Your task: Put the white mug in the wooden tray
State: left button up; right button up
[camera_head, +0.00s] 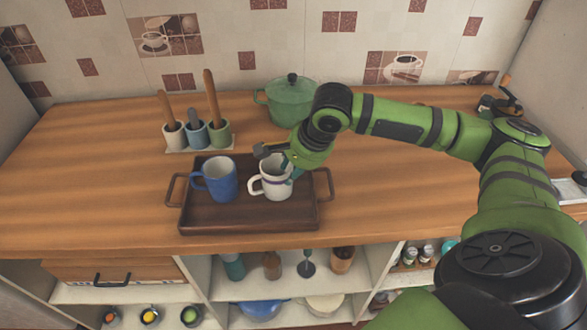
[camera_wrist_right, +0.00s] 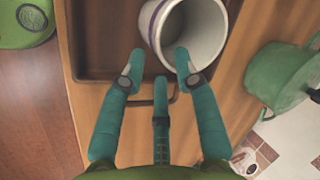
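The white mug (camera_head: 268,188), with a purple band near its rim, stands upright inside the right half of the dark wooden tray (camera_head: 245,219). In the right wrist view the mug's open mouth (camera_wrist_right: 200,35) is just ahead of my fingers. My right gripper (camera_head: 289,168) is at the mug's right rim. Its teal fingers (camera_wrist_right: 158,68) are spread apart, one overlapping the mug's opening and one outside it; contact is unclear. My left gripper is not in view.
A blue mug (camera_head: 221,180) stands in the tray's left half. Behind are utensil cups (camera_head: 196,135) with wooden handles and a green pot (camera_head: 290,101). The counter left of the tray is clear. Open shelves lie below the front edge.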

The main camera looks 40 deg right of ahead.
jog(key=v, duration=1.2)
